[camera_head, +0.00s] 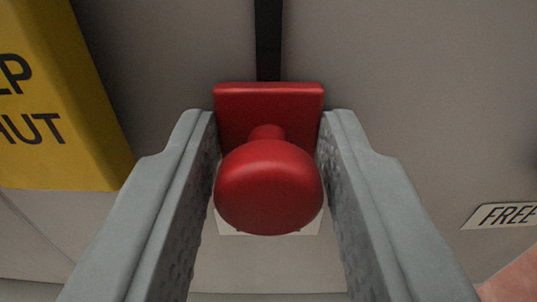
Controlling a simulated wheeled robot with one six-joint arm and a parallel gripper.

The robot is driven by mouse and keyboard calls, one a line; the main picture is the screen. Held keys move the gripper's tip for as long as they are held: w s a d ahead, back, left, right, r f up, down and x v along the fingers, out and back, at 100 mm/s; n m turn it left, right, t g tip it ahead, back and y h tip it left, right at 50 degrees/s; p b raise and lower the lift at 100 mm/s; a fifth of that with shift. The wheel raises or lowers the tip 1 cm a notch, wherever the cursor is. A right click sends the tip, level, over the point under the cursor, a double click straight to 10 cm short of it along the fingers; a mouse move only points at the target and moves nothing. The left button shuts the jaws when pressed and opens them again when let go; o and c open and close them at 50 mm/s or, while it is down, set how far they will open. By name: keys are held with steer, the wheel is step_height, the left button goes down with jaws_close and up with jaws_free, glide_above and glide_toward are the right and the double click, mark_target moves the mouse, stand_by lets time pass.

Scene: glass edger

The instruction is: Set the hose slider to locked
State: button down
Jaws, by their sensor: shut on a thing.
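The hose slider is a red block with a round red knob (269,187) in front, in the middle of the view. My gripper (269,150) has one grey finger on each side of it and is shut on the slider. A dark vertical slot (268,40) runs up from the block's top edge. A pale plate (228,226) shows partly behind and below the knob. A white label reading "FREE" (505,215) is at the right edge, cut off by the frame. No "locked" label is in view.
A yellow sign (60,110) with black letters, partly cut off, is at the left, close to my left finger. The grey panel (420,70) to the upper right is clear. A pinkish-orange thing (515,285) shows in the lower right corner.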

mark_target(267, 162)
step_height(267, 162, up, 11)
steer(key=c, duration=1.2)
jaws_free()
steer(key=shift+s+f, duration=0.1)
steer(key=shift+s, duration=0.05)
steer(key=s, duration=1.7)
steer(key=shift+s, duration=0.15)
steer(key=s+f, duration=0.5)
steer(key=s, duration=0.7)
steer(key=s+f, duration=0.6)
steer(key=s, duration=0.5)
steer(key=s+f, duration=0.6)
steer(key=s, duration=0.6)
steer(key=shift+s+f+g, duration=0.15)
steer(key=shift+s+g, duration=0.15)
